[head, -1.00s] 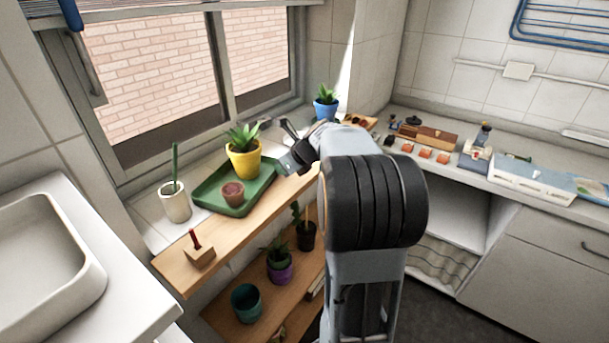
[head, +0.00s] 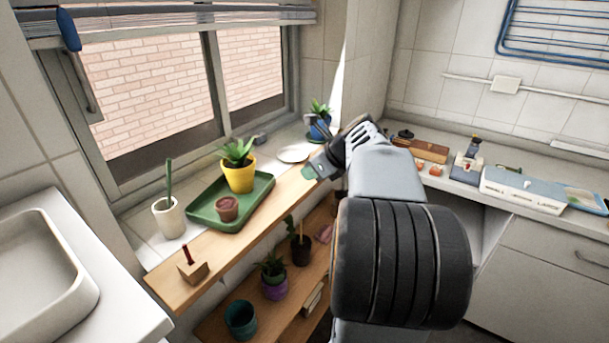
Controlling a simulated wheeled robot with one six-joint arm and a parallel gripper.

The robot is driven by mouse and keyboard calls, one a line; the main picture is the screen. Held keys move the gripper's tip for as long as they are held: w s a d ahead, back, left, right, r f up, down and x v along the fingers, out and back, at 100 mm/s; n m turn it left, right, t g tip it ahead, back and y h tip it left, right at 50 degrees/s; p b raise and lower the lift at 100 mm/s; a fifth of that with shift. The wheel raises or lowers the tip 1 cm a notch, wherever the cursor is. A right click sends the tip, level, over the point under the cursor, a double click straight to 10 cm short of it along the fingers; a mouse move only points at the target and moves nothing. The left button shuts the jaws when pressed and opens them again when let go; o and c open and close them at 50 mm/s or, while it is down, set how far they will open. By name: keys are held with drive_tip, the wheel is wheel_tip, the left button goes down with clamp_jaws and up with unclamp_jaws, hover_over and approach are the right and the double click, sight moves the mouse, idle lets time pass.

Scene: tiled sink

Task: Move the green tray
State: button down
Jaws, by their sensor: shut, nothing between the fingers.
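A white pot with a cactus (head: 168,213) stands close left of the tray. A white plate (head: 294,153) and a blue pot (head: 319,129) are beyond it. A wooden block (head: 192,270) sits on the shelf's near end. Several pots stand on the lower shelf.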

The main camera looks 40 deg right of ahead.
drive_tip(key=c, duration=1.7)
unclamp_jaws()
drive_tip(key=a+n, duration=0.2)
drive_tip(key=s+a+f+n+g, duration=0.1)
drive_tip(key=a+n, duration=0.1)
drive_tip(key=a, duration=0.1)
drive_tip(key=a+f+n+g, duration=0.1)
drive_tip(key=a+n, duration=0.1)
drive_tip(key=shift+s+a+f+n, duration=0.2)
drive_tip(key=shift+s+n, duration=0.15)
drive_tip(key=shift+n, duration=0.05)
drive_tip(key=shift+s+a+f+n+g+h, duration=0.5)
drive_tip(key=shift+s+a+f+n, duration=1.25)
drive_tip(key=shift+n, duration=2.35)
drive_tip(key=shift+s+a+f+n+g+h, duration=0.3)
drive_tip(key=shift+s+a+f+n+h, duration=0.6)
drive_tip(key=shift+s+a+n, duration=2.3)
drive_tip(key=shift+s+a+f+n+g+h, duration=0.6)
drive_tip(key=shift+a+f+n, duration=1)
drive_tip(key=shift+n, duration=3.4)
drive_tip(key=shift+s, duration=0.2)
